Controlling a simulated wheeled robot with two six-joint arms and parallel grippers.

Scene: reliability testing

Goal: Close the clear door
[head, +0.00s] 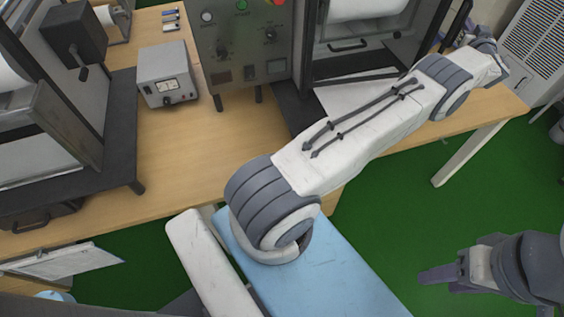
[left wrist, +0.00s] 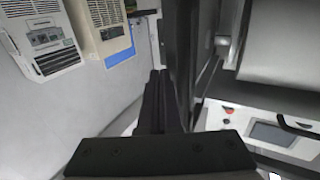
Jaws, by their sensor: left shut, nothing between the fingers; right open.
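The clear door (head: 459,25) appears as a dark-framed panel standing out from the right side of the test machine (head: 303,50) at the top of the head view. In the left wrist view a dark upright frame (left wrist: 180,45), which looks like the door's edge, stands right by the fingers. My left gripper (head: 470,40) is at the upper right, close to the door; its fingertips are hard to make out there. In the left wrist view the left gripper (left wrist: 158,95) is shut and empty; I cannot tell whether it touches the frame. My right gripper (head: 440,278) is open and empty, low at the right.
A grey control box (head: 167,75) stands on the wooden table (head: 180,150). Another machine (head: 75,110) is at the left. A white roll (left wrist: 280,45) sits inside the machine. A blue surface (head: 335,270) lies below my left arm.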

